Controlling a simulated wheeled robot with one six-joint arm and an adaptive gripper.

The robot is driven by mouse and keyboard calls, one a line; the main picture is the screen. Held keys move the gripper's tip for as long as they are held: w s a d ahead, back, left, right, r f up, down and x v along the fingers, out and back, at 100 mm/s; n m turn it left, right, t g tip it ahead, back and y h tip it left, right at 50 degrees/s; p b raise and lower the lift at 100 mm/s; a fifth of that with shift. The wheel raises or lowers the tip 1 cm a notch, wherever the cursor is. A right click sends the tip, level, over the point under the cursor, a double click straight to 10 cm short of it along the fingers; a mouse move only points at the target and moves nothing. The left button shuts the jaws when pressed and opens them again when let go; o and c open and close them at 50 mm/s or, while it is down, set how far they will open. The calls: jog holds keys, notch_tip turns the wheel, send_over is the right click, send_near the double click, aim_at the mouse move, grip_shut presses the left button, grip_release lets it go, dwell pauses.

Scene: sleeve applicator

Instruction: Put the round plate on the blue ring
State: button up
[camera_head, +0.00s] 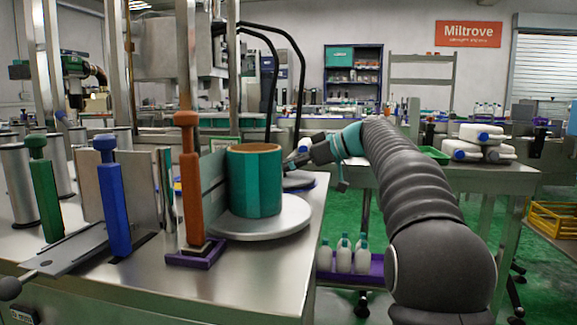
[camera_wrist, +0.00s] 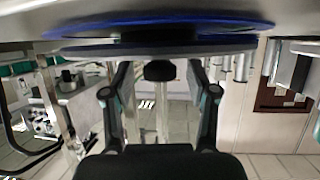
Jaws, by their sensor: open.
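The round plate (camera_head: 299,181) is a thin grey disc near the table's right edge, partly hidden behind the teal container. The blue ring (camera_head: 314,184) shows as a blue rim just under it. The wrist view appears upside down, with the tabletop at its top. There the blue ring (camera_wrist: 245,24) lies by the tabletop, and the plate (camera_wrist: 85,51) is over it, roughly lined up. A dark part shows between them; I cannot tell whether the plate is fully seated. My gripper (camera_wrist: 160,72) is open, its fingers either side of a dark knob at the plate. In the head view my gripper (camera_head: 292,164) is beside the container.
The teal container (camera_head: 253,182) stands on a larger silver disc (camera_head: 275,224) just left of my gripper. Orange (camera_head: 188,180), blue (camera_head: 115,205) and green (camera_head: 45,190) posts stand further left. Beyond the table's right edge is green floor with white bottles (camera_head: 344,258).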

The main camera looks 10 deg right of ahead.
jog(key=shift+r, duration=0.1)
jog(key=p+v, duration=0.1)
jog(key=v, duration=0.9)
jog(key=shift+s+d+r, duration=0.1)
jog(key=shift+d+r, duration=0.1)
jog(key=shift+d, duration=0.05)
jog(key=shift+s+d+r, duration=0.25)
jog(key=shift+s+d, duration=0.1)
jog(key=shift+d, duration=0.25)
